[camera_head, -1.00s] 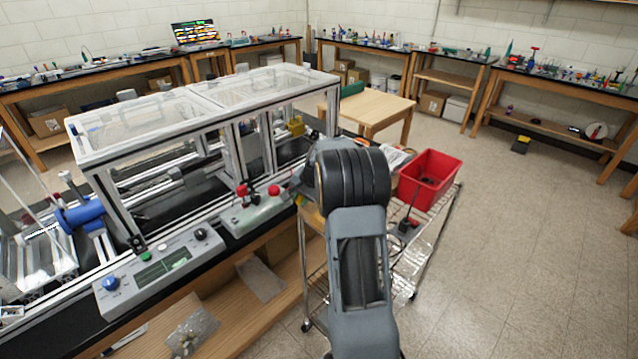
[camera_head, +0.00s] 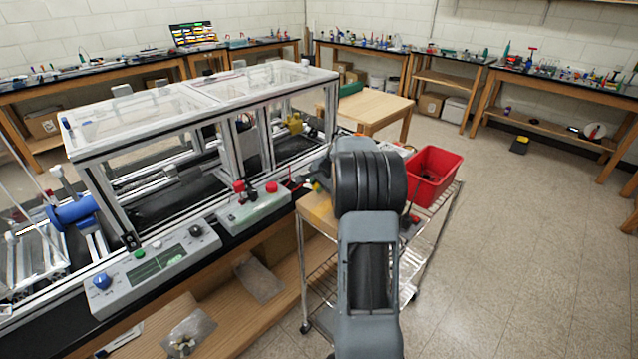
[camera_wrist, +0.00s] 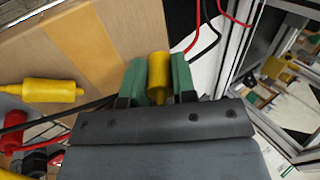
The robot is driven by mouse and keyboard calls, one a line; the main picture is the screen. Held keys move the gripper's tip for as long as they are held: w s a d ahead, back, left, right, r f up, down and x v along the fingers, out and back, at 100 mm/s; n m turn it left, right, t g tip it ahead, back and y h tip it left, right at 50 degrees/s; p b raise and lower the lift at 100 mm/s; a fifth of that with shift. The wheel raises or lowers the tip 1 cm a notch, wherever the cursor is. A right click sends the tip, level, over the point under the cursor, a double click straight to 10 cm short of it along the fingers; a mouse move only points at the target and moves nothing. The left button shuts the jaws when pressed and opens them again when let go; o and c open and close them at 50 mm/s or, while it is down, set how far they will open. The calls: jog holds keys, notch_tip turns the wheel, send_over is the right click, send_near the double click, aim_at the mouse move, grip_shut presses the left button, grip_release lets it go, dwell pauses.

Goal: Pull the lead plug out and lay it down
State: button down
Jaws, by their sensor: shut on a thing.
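My gripper (camera_wrist: 158,66) has green fingers and is shut on a yellow plug (camera_wrist: 158,77) in the wrist view. A thin black lead (camera_wrist: 92,106) runs left from beside the fingers. In the head view my arm hides most of the gripper. I cannot tell there whether the plug touches anything.
A second yellow plug-like piece (camera_wrist: 48,91) lies on the left. Red and black leads (camera_wrist: 194,32) hang at the top. The metal extrusion frame (camera_wrist: 238,50) is close on the right.

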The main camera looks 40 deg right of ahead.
jog(key=shift+f+b, duration=0.75)
jog(key=shift+f, duration=0.65)
jog(key=c, duration=0.8)
grip_release()
jog(key=shift+c, duration=0.2)
jog(key=shift+r, duration=0.15)
jog(key=v, duration=1.3)
jog(key=shift+s+r+b, duration=0.15)
jog(key=shift+r+b, duration=0.1)
jog(key=shift+b, duration=0.2)
